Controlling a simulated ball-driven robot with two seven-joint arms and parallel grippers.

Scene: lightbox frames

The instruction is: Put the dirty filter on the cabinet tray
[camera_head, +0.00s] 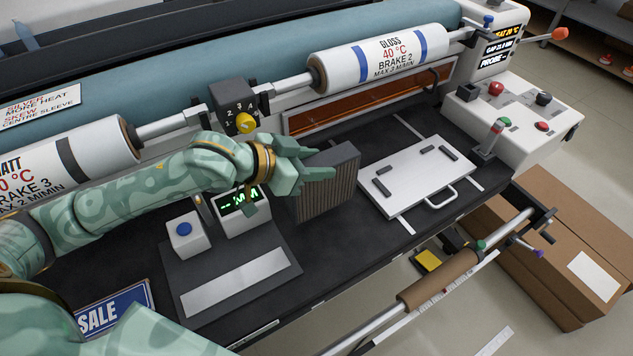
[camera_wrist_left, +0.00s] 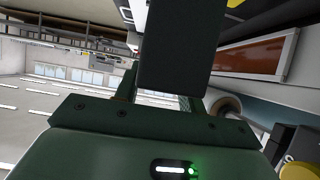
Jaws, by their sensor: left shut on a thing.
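My left gripper (camera_head: 312,168) is shut on the dirty filter (camera_head: 330,190), a dark grey block with a brownish pleated face. The filter is upright, near the middle of the head view, over the dark worktop. I cannot tell if its lower edge touches the worktop. No cabinet tray can be made out for certain. A flat white panel (camera_head: 438,165) with dark pads and a handle lies right of the filter. My right gripper is not in view.
A machine with white rollers (camera_head: 372,60) and an orange window (camera_head: 350,105) stands behind. A blue-button box (camera_head: 185,235) and a green display (camera_head: 240,215) sit left of the filter. A control box (camera_head: 520,115) is at right. A cardboard box (camera_head: 570,225) stands beyond the worktop's right end.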

